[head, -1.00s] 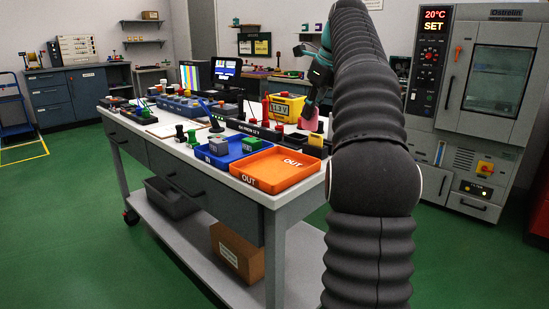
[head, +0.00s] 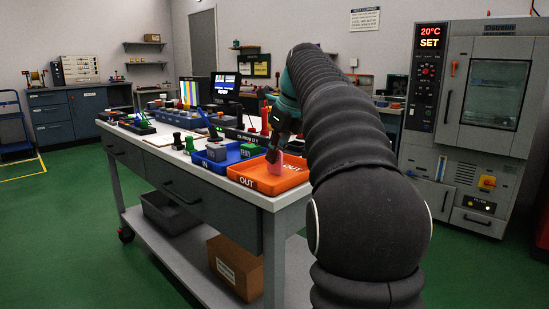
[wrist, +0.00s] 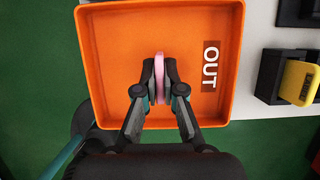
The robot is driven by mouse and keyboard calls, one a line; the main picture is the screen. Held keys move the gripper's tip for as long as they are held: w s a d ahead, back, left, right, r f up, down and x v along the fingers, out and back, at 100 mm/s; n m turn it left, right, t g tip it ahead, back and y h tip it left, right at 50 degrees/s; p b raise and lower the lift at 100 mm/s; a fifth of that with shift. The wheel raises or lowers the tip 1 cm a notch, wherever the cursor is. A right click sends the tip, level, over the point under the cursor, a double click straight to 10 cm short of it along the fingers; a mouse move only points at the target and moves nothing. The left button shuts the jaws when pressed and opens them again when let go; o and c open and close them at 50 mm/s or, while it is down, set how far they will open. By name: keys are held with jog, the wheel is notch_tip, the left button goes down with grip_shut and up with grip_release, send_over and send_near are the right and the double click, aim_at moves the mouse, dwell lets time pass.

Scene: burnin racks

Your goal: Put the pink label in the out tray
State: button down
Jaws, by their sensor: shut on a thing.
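The pink label (wrist: 159,78) is gripped edge-on between the fingertips of my gripper (wrist: 160,90) in the wrist view. In the head view the OUT tray (head: 246,182) sits at the near corner of the bench. I cannot tell whether the label touches the tray floor.
The blue IN tray (head: 205,164) with grey and green blocks stands left of the OUT tray. A yellow block (wrist: 299,82) in a dark holder is right of the tray in the wrist view. The bench edge (head: 262,205) is close in front.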

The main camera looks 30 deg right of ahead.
jog(key=shift+f, duration=0.1)
jog(key=c, duration=1.3)
grip_release()
jog(key=p+v, duration=0.4)
jog(key=v, duration=0.8)
jog(key=shift+w, duration=0.1)
